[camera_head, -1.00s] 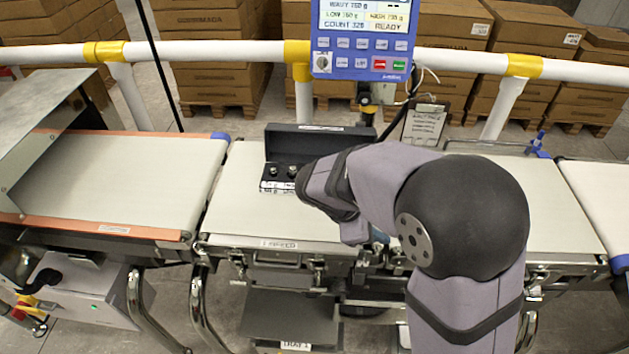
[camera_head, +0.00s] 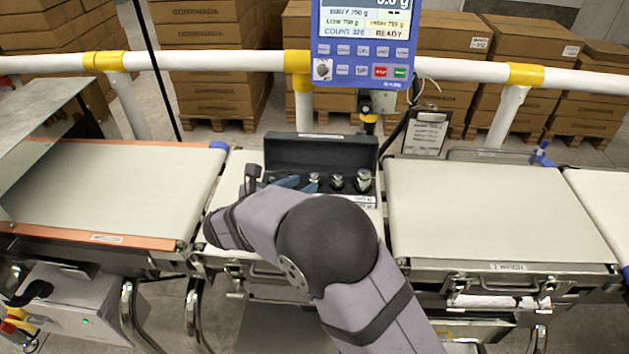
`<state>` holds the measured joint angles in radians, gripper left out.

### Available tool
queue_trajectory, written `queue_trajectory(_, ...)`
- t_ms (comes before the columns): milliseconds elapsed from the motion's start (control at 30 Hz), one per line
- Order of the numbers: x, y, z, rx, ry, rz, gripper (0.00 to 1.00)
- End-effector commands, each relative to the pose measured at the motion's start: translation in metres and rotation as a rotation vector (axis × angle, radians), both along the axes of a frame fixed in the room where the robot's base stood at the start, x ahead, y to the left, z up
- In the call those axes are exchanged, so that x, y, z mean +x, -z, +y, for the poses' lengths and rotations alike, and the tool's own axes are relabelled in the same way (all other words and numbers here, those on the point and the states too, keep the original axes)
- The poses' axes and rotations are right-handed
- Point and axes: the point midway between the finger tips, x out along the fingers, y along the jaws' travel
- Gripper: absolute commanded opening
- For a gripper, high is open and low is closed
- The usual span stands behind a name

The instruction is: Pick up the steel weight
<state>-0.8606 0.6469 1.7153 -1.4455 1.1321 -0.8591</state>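Several shiny steel weights stand in a row in an open black case. One weight (camera_head: 363,179) is at the right end, one (camera_head: 337,181) is beside it, and another (camera_head: 314,178) is close to my blue fingertips. The case (camera_head: 320,150) has its lid raised at the back. My gripper (camera_head: 298,184) is at the left part of the case, low over the weights. My arm and wrist hide the case's front left. I cannot tell whether the fingers are open, or whether they touch a weight.
The case sits on the middle belt section. A clear belt (camera_head: 490,215) lies to the right and another (camera_head: 110,185) to the left. A blue display unit (camera_head: 362,45) and a white rail (camera_head: 225,55) stand behind. A clipboard (camera_head: 426,130) hangs at the back.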

Motion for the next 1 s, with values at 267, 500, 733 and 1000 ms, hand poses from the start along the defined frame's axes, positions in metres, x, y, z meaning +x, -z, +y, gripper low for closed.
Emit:
queue_trajectory(267,0.014,0.005,-0.008,0.001,0.004,0.001,0.31)
queue_trajectory(500,0.038,0.017,-0.020,0.002,0.004,0.001,0.31)
queue_trajectory(733,0.043,0.020,-0.022,0.003,0.001,0.000,0.31)
queue_trajectory(1000,0.043,0.020,-0.022,0.002,0.002,0.000,0.00)
